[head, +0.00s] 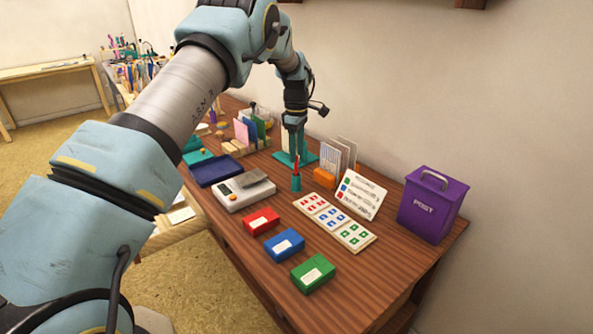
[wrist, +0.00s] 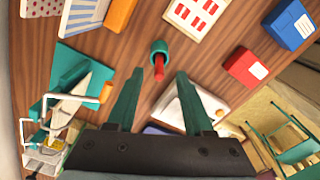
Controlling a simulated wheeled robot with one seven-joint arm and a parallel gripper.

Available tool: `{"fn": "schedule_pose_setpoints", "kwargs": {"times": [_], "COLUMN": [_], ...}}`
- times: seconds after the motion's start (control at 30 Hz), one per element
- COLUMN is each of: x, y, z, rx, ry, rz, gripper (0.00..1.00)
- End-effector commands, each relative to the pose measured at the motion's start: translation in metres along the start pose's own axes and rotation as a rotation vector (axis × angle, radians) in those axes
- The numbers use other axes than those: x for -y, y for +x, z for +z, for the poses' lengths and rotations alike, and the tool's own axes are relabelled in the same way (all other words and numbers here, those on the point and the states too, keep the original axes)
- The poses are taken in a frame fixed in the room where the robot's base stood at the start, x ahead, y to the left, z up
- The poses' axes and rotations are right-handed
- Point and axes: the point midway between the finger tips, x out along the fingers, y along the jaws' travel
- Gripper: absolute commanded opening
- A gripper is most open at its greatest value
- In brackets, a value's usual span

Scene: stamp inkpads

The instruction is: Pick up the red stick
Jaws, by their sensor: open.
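The red stick (head: 296,168) stands upright in a small green holder (head: 296,184) on the wooden table, left of the stamp sheet. In the wrist view the red stick (wrist: 159,68) shows with its green holder (wrist: 159,46) just beyond my fingertips. My gripper (wrist: 160,76) is open and empty, with its two green fingers on either side of the stick's line. In the head view my gripper (head: 294,150) hangs pointing down above the stick. Whether the fingers reach down beside the stick is hard to tell.
A white scale (head: 240,196) and blue tray (head: 216,170) lie left. Red (head: 262,221), blue (head: 285,244) and green (head: 313,273) boxes line the front. Stamp sheet (head: 345,237), sign card (head: 361,194), orange holder (head: 324,178) and purple post box (head: 431,208) stand to the right.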

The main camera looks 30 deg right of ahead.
Motion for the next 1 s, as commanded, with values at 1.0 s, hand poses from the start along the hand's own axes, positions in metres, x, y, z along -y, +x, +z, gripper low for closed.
{"fn": "schedule_pose_setpoints", "kwargs": {"times": [1.0], "x": [-0.001], "y": [0.059], "z": [-0.001], "rx": [-0.001], "ry": [0.000], "rz": [0.002], "gripper": [0.28]}}
